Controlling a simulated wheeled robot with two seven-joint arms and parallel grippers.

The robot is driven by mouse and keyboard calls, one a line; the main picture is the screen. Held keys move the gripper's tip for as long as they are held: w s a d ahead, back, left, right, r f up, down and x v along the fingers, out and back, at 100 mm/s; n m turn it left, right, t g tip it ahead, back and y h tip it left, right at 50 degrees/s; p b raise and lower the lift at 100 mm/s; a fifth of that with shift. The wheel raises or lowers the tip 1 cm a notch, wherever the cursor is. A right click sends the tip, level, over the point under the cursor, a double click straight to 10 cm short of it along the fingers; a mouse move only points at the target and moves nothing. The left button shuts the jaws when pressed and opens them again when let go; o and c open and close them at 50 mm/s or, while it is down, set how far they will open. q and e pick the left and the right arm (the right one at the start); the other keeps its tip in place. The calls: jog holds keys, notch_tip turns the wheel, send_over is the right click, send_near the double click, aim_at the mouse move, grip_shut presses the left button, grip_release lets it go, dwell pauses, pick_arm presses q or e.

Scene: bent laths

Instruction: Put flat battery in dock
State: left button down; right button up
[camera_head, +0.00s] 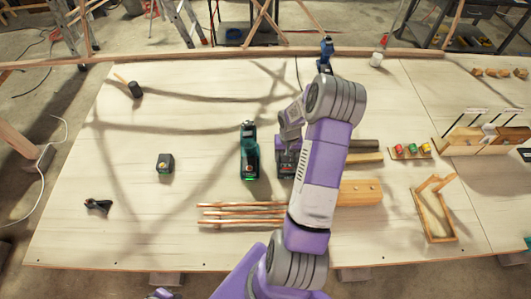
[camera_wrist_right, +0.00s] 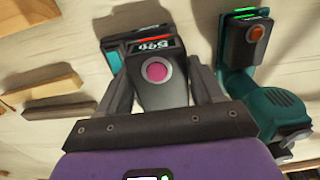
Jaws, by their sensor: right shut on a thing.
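The flat battery (camera_wrist_right: 155,95), dark with a magenta button and a red light strip, is between the fingers of my right gripper (camera_wrist_right: 163,80) in the wrist view. The gripper is shut on it. Just beyond it is a dark, teal-edged dock (camera_wrist_right: 112,62) with a small lit display. The battery overlaps the dock; I cannot tell whether it is fully seated. In the head view the dock (camera_head: 286,170) is largely hidden by my right arm.
A dark block with a teal side (camera_head: 165,164) stands left of the drill. Copper-coloured laths (camera_head: 240,213) and a wooden block (camera_head: 362,192) lie near my arm. A wooden frame (camera_head: 433,215) is at right, a black clamp-like tool (camera_head: 98,206) at left. The left tabletop is mostly clear.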

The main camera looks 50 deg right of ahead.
jog(key=shift+s+d, duration=0.35)
jog(key=shift+s, duration=0.2)
jog(key=shift+d+f, duration=0.15)
jog(key=shift+f, duration=0.05)
jog(key=f, duration=0.1)
jog(key=w+d+f+b, duration=0.1)
jog(key=f+b, duration=0.1)
jog(key=shift+w+d+f, duration=0.2)
jog(key=shift+w+d, duration=0.1)
jog(key=shift+d, duration=0.1)
jog(key=shift+w+d+f+b, duration=0.1)
jog(key=shift+f+b, duration=0.1)
jog(key=shift+b, duration=0.2)
jog(key=shift+f, duration=0.25)
jog(key=shift+f+b, duration=1.05)
jog(key=shift+b, duration=0.2)
dwell(0.3)
jog(key=o, duration=1.4)
jog(key=shift+r, duration=0.15)
